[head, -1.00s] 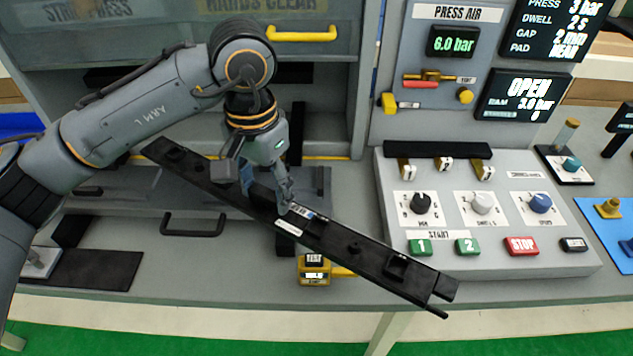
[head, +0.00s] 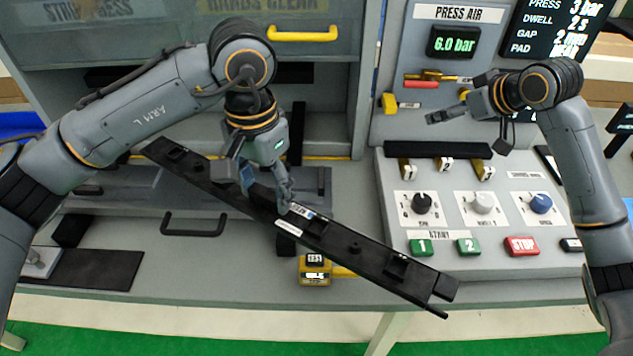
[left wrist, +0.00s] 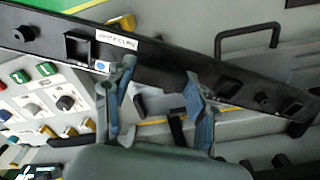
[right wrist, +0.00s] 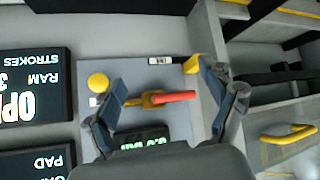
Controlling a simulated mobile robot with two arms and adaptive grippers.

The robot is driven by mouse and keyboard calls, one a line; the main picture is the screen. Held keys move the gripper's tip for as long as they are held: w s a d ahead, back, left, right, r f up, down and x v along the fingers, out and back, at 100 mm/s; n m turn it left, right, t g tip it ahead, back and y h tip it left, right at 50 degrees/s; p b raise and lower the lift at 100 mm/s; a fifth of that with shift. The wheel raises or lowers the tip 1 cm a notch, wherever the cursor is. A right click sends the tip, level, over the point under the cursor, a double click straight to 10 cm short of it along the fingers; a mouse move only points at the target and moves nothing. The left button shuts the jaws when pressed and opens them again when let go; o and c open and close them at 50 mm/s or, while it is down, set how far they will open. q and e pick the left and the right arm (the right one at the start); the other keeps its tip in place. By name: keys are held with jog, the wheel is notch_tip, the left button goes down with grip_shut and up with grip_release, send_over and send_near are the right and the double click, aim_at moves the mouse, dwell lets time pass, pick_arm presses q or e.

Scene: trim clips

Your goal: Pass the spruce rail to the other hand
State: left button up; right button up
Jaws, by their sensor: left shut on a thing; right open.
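A long black rail (head: 330,236) with sockets and a small white label lies slantwise in the head view, from upper left to lower right. I take it as the spruce rail; its label is too blurred to read. My left gripper (head: 266,194) is shut on it near its middle and holds it above the bench. In the left wrist view the rail (left wrist: 160,58) crosses between the left fingers (left wrist: 159,78). My right gripper (head: 447,107) is open and empty, above and right of the rail, apart from it. Its spread fingers (right wrist: 157,76) show in the right wrist view.
A control panel (head: 490,258) with knobs and buttons stands right of the rail. Behind the right gripper is the press air panel (head: 418,72). The press frame with a yellow handle (head: 302,34) is behind. A small yellow device (head: 314,270) sits under the rail.

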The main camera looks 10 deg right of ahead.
jog(key=s+a+r+n+y, duration=0.2)
jog(key=s+a+r, duration=0.1)
jog(key=a, duration=0.7)
jog(key=n+g+y, duration=0.3)
jog(key=n+g, duration=0.1)
jog(key=n, duration=0.1)
send_near(271, 210)
jog(key=x, duration=0.9)
jog(key=shift+w+a, duration=0.35)
jog(key=shift+w, duration=0.2)
